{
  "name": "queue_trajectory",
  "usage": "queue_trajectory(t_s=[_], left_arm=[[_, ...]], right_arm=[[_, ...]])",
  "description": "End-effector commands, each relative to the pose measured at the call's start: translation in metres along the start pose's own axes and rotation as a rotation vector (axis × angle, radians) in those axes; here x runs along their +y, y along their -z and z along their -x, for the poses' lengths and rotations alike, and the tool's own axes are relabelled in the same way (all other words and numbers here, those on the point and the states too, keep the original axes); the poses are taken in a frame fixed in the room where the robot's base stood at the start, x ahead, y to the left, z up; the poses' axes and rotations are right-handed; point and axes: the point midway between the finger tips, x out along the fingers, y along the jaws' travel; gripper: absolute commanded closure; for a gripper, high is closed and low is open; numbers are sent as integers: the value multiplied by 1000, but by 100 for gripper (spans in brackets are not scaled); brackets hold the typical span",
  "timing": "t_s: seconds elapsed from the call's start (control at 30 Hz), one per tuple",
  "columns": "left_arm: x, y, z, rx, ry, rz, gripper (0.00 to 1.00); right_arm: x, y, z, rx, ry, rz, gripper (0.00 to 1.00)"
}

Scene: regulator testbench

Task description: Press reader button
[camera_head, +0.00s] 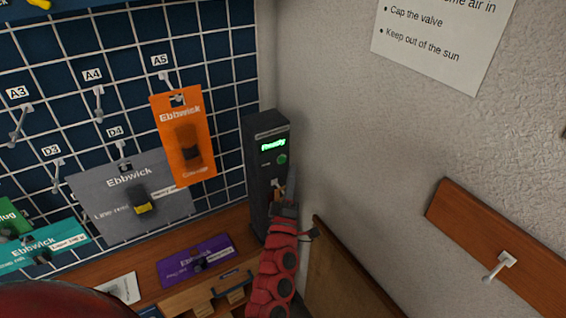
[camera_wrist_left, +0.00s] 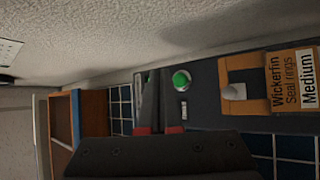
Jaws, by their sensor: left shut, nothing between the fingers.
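The reader is a tall dark box (camera_head: 256,180) in the corner, with a lit green "Ready" display (camera_head: 273,145). Its round green button (camera_head: 282,159) sits below the display and shows clearly in the left wrist view (camera_wrist_left: 181,80). My left gripper (camera_head: 289,190) is in front of the reader's lower right part, below the button in the head view. In the left wrist view its dark fingers (camera_wrist_left: 158,88) are together and empty, just left of the button. A gap to the button or contact cannot be judged. My right gripper is not in view.
A "Wickerfin Seal rings" pack (camera_wrist_left: 291,80) is at the reader's face, right of the button in the wrist view. An orange card (camera_head: 185,135) hangs on the grid wall left of the reader. The rough wall (camera_head: 360,140) is close on the right.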

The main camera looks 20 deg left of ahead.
Motion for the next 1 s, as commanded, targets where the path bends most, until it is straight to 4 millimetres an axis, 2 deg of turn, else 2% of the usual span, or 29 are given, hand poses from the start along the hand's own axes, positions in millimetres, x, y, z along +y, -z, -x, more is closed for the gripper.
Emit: queue_trajectory(t_s=[0.03, 0.2, 1.0], left_arm=[[-6, 2, -2, 3, -2, 0, 100], [-10, 9, -10, 4, -1, -1, 100], [-10, 10, -12, 1, 0, -1, 100]], right_arm=[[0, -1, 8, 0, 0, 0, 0], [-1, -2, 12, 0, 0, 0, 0], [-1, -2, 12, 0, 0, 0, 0]])
